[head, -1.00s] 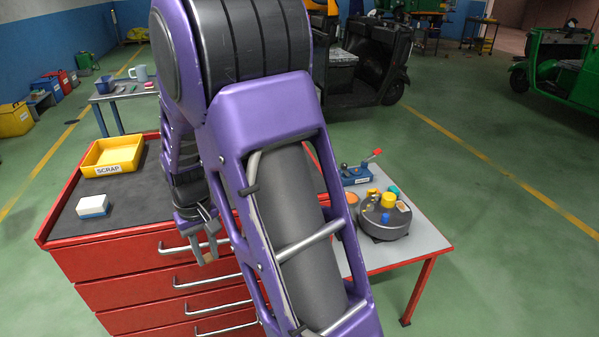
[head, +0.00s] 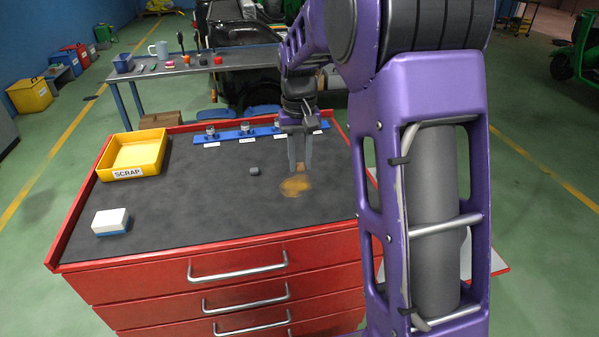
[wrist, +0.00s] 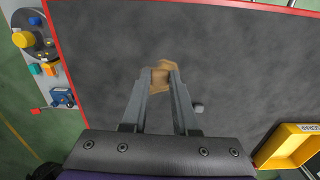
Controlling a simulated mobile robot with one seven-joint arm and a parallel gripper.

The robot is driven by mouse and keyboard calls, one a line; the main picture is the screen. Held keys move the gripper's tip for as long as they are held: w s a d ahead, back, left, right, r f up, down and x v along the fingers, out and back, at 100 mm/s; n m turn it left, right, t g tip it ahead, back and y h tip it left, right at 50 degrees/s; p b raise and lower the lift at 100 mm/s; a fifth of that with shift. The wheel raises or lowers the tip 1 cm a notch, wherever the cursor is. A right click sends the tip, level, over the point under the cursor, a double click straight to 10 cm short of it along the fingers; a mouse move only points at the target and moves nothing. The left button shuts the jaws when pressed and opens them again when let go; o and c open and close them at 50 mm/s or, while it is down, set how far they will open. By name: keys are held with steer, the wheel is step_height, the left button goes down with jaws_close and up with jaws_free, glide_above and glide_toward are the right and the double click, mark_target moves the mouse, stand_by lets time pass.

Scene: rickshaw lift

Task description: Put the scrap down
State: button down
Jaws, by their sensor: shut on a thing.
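My gripper (head: 300,166) points down over the dark mat of the red cabinet, right of its middle. Its fingers are shut on a small brown piece (wrist: 160,76), seen between the fingertips in the wrist view. I take this piece to be the scrap. A tan patch (head: 296,187) shows on the mat just under the fingertips; whether the piece touches the mat I cannot tell. The yellow bin (head: 119,173) labelled SCRAP stands at the mat's back left, well away from my gripper. It also shows in the wrist view (wrist: 268,154), lower right.
A small dark grey cylinder (head: 254,171) lies left of my gripper. A white and blue block (head: 110,222) sits at front left. A blue strip (head: 228,137) with several metal pieces and labels runs along the back. The mat's front middle is clear.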

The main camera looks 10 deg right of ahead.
mark_target(299, 168)
steer(key=f, duration=0.1)
steer(key=w+f, duration=0.1)
steer(key=f, duration=0.1)
steer(key=shift+f+b, duration=0.15)
steer(key=shift+b, duration=0.15)
steer(key=shift+f+b, duration=0.3)
steer(key=shift+f, duration=2.65)
steer(key=shift+f, duration=0.1)
steer(key=c, duration=0.7)
jaws_free()
step_height(299, 168, up, 12)
steer(key=shift+a+r+p, duration=0.1)
steer(key=shift+r+p, duration=0.05)
steer(key=shift+p, duration=0.6)
